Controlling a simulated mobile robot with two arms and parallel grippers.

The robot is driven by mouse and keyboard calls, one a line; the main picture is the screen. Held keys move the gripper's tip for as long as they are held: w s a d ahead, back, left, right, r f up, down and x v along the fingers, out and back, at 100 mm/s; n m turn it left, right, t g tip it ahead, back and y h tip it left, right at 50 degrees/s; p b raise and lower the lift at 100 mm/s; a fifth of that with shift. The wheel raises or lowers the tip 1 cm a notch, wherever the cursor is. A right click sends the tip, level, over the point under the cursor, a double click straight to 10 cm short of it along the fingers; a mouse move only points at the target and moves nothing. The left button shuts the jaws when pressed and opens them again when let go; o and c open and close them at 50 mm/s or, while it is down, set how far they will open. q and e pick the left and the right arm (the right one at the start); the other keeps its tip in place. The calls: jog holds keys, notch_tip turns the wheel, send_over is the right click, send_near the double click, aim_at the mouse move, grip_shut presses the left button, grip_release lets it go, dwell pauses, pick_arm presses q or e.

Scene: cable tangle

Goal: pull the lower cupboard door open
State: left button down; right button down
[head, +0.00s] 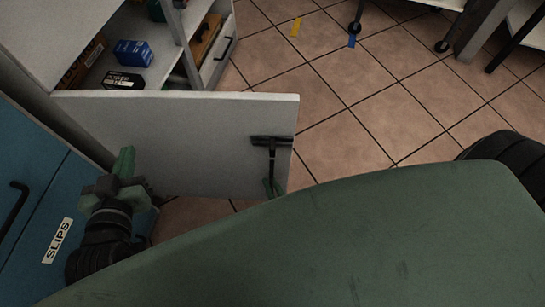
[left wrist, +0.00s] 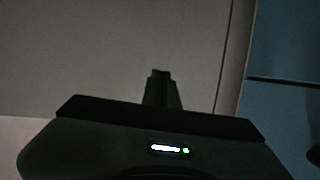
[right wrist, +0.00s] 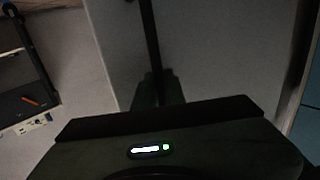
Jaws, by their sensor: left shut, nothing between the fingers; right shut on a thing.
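The lower cupboard door (head: 180,130) is a grey panel standing swung open, with its hinge side at the left. A black bar handle (head: 272,141) is near its free right edge. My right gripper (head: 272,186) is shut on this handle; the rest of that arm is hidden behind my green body. In the right wrist view the dark handle bar (right wrist: 151,40) runs up from the closed fingers (right wrist: 152,85). My left gripper (head: 125,162) is shut and empty, in front of the door's left part. In the left wrist view its fingers (left wrist: 161,85) point at a plain grey panel.
The cupboard's shelves (head: 140,28) hold a blue box (head: 133,53), a black box (head: 122,82) and other packages. A blue drawer front labelled SLIPS (head: 58,240) with a black handle is at the left. Tiled floor (head: 370,100) is open to the right; wheeled furniture stands at the back.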

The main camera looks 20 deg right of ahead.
jog(key=c, duration=1.5)
grip_release()
